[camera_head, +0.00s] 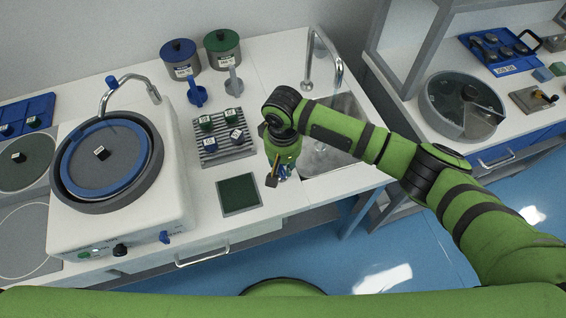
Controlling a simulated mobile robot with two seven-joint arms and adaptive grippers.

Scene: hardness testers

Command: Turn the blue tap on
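A metal spout (128,80) curves over the round grinding wheel of a white machine at the left. A blue tap (112,83) sits at the spout's base. A small blue lever (165,237) sticks out of the machine's front right corner. My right gripper (277,178) points down over the bench's front part, left of the sink and well to the right of the machine. It is apart from both blue parts. Its fingers are small and partly hidden, so I cannot tell whether they are open. My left gripper is not in view.
A ribbed tray (245,151) with several small samples and a dark green pad (239,194) lie between the machine and my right gripper. Two lidded pots (181,62) (222,48) stand behind. A sink (335,150) with a tall faucet (310,62) is at the right.

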